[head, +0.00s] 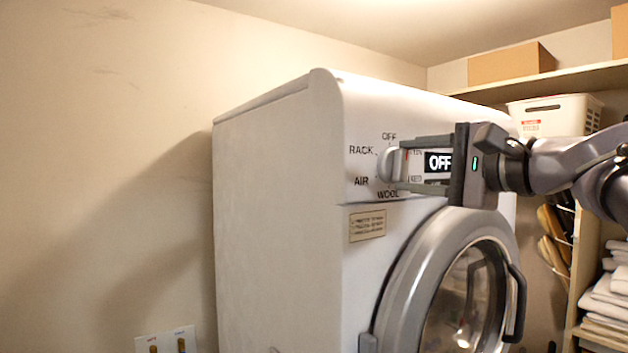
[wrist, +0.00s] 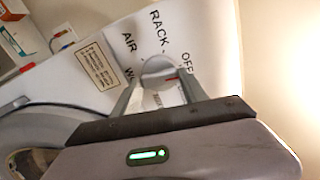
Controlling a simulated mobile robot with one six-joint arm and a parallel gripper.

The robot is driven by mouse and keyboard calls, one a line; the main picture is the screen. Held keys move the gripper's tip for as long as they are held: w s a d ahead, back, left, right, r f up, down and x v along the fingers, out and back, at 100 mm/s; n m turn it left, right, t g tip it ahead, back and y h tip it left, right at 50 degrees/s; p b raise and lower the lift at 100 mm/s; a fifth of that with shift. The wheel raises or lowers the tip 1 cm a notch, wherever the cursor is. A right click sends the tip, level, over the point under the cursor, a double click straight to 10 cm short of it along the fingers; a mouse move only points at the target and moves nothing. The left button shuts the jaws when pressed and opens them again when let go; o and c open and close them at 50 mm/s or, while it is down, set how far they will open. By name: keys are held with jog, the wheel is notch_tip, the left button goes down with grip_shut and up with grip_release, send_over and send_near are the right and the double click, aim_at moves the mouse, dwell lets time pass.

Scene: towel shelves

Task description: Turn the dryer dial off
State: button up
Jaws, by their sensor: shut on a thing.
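The dryer's dial (head: 389,166) is a round grey-white knob on the front panel, ringed by the labels OFF, RACK, AIR, WOOL and others partly hidden. My gripper (head: 397,165) reaches in from the right and is shut on the dial, one finger above it and one below. In the wrist view the dial (wrist: 158,72) sits between the two fingertips (wrist: 160,78). Its red mark faces right, toward the side where OFF is printed; the exact setting is hard to tell.
The white dryer (head: 277,220) has a round grey-rimmed door (head: 400,290) below the panel, closed, with a dark handle (head: 516,303). Shelves with a white basket (head: 555,115), a cardboard box (head: 511,62) and folded towels (head: 606,300) stand at right. Bare wall is at left.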

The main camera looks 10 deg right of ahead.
jog(key=shift+n+b, duration=0.4)
jog(key=shift+n, duration=0.2)
jog(key=o, duration=1.4)
jog(key=shift+s, duration=0.1)
jog(key=b+v, duration=0.2)
jog(key=v, duration=1.5)
jog(key=shift+s, duration=0.1)
